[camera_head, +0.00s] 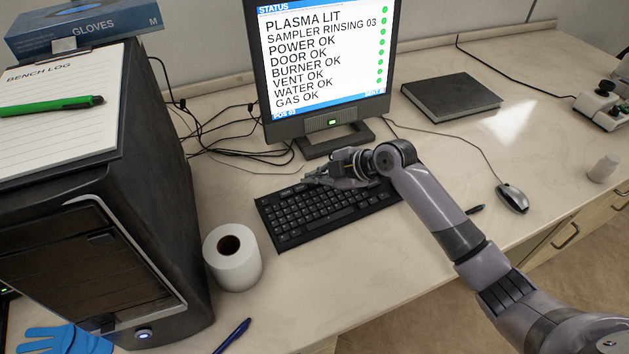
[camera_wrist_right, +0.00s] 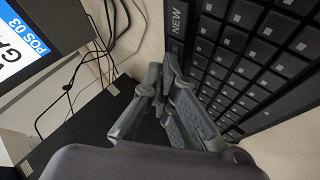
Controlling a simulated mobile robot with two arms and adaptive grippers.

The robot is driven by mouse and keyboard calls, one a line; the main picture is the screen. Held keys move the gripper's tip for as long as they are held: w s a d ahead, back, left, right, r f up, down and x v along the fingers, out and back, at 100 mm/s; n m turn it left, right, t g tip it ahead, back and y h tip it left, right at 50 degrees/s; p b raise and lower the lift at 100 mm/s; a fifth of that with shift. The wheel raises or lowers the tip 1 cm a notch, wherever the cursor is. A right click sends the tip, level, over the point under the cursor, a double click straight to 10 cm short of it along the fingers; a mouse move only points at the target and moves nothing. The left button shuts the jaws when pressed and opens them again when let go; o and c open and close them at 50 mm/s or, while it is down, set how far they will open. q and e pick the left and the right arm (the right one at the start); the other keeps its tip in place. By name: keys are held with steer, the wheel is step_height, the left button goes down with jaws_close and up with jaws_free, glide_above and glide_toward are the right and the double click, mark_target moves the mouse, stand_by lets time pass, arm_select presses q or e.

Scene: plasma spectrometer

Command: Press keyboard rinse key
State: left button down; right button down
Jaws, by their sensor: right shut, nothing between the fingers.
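The black keyboard (camera_head: 290,222) lies on the bench in front of the monitor (camera_head: 325,75). My right gripper (camera_head: 312,179) is shut and empty at the keyboard's far edge, near its middle. The wrist view also shows the keyboard (camera_wrist_right: 245,65), with a label "NEW" on its edge, and the shut fingers (camera_wrist_right: 168,70) beside that edge. I cannot tell whether the fingertips touch a key. No rinse label is readable. The monitor reads "PLASMA LIT" and "SAMPLER RINSING 03", with green dots beside the lines. My left gripper is not in view.
A paper roll (camera_head: 233,258) stands left of the keyboard, beside a black computer tower (camera_head: 120,220). A mouse (camera_head: 512,197) lies to the right and a dark book (camera_head: 462,98) behind it. Cables (camera_head: 215,135) run behind the keyboard. The bench between keyboard and mouse is mostly clear.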

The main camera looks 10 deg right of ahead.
steer(key=shift+s+r+p, duration=0.1)
steer(key=shift+r+p, duration=0.25)
steer(key=shift+r, duration=0.3)
